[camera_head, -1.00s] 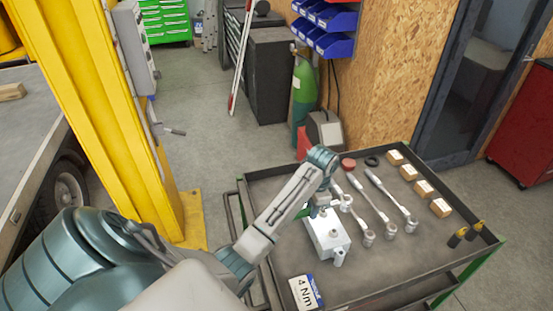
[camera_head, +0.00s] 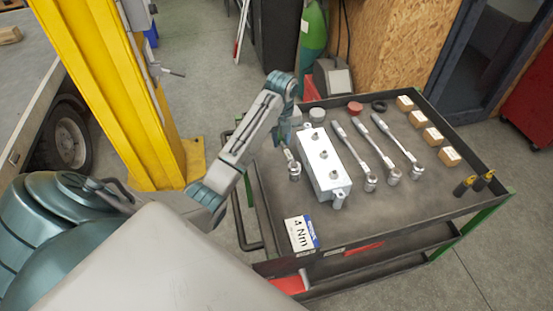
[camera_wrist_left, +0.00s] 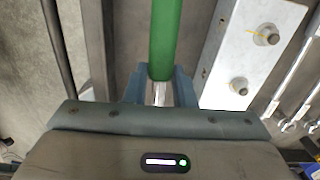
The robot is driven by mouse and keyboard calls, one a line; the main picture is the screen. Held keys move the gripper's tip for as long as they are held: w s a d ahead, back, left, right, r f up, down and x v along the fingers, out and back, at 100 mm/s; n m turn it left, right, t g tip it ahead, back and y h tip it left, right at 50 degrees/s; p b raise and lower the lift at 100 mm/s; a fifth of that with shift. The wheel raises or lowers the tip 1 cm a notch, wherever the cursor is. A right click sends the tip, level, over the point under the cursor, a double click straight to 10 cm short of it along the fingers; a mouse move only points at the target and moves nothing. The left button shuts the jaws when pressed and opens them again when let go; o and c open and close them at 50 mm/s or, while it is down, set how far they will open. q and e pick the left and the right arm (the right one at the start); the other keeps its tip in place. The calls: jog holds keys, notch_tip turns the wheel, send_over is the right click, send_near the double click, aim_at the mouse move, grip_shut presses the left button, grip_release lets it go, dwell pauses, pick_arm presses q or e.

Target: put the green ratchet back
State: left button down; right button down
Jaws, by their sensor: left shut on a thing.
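The green ratchet shows its green handle (camera_wrist_left: 163,40) in the left wrist view. Its metal shaft and head (camera_head: 294,171) show in the head view, just left of the grey metal block (camera_head: 323,160) with studs on top. My left gripper (camera_head: 284,140) is shut on the ratchet; in the left wrist view its blue fingers (camera_wrist_left: 160,88) clasp it where handle meets shaft. The gripper hides most of the handle in the head view. I cannot tell whether the ratchet touches the tray. My right gripper is not in view.
A yellow post (camera_head: 120,90) stands left.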

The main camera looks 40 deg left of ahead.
pick_arm(q)
jog(key=shift+a+f+m, duration=0.1)
jog(key=shift+f+m, duration=0.1)
jog(key=shift+m, duration=0.1)
notch_tip(320, 180, down, 6)
jog(key=shift+r+p, duration=0.1)
jog(key=shift+p, duration=0.3)
notch_tip(320, 180, down, 3)
jog(key=shift+f+p, duration=0.1)
jog(key=shift+p, duration=0.3)
jog(key=shift+f, duration=0.35)
jog(key=c, duration=1.2)
grip_release()
jog(key=shift+s+f, duration=0.1)
